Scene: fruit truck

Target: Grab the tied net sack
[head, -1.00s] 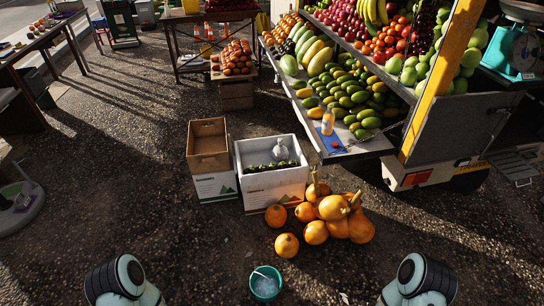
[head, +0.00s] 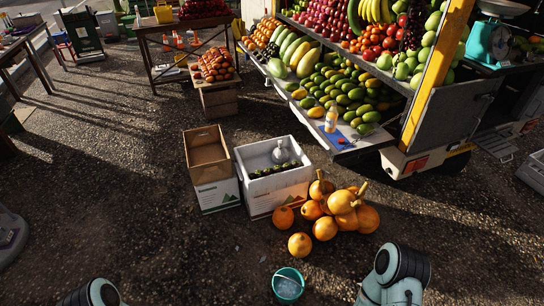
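A heap of orange-brown round produce (head: 214,65), which may be the net sack, sits on a wooden crate (head: 219,101) at the upper left of centre. It is too small to make out a net or a tie. A pale, knotted-looking bundle (head: 281,154) stands in the white box (head: 275,190) with dark green produce; I cannot tell whether it is a net. Only rounded links of my two arms show at the bottom edge. Neither gripper is in view.
An open brown-topped carton (head: 208,158) stands beside the white box. Orange pumpkins or gourds (head: 325,229) lie in front, with a teal bucket (head: 288,284) nearer me. The truck's fruit display (head: 340,90) fills the upper right. Gravel ground at left is mostly clear.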

